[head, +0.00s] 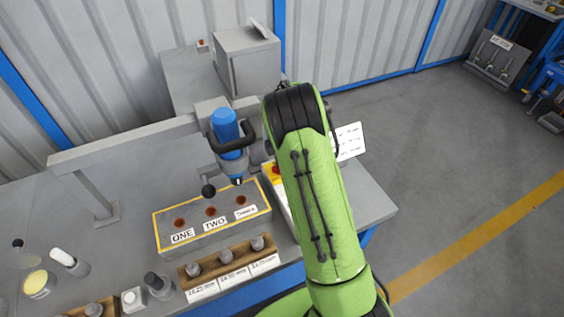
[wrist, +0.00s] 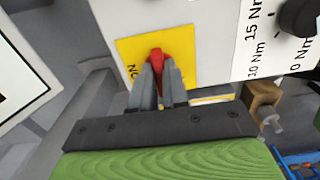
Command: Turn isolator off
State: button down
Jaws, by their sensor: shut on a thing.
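The isolator is a red handle (wrist: 156,56) on a yellow plate (wrist: 185,62), fixed to a white panel, in the wrist view. The plate's lettering is mostly hidden; only "NO" or similar shows at its left edge. My gripper (wrist: 160,75) is shut on the red handle, with its two grey fingers on either side of it. In the head view the isolator's yellow and red (head: 275,171) show partly beside my green arm, which hides the rest of it and my gripper.
A black knob (wrist: 298,17) with torque labels sits on the panel to the right. A blue drill-like tool (head: 226,128) hangs above a grey block (head: 210,237) labelled ONE and TWO.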

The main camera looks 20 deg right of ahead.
jog(key=shift+w+r, duration=0.1)
dwell(0.5)
jog(key=c, duration=1.1)
grip_release()
jog(key=shift+c, duration=0.2)
notch_tip(320, 180, up, 16)
jog(key=p, duration=0.3)
jog(key=shift+f, duration=0.25)
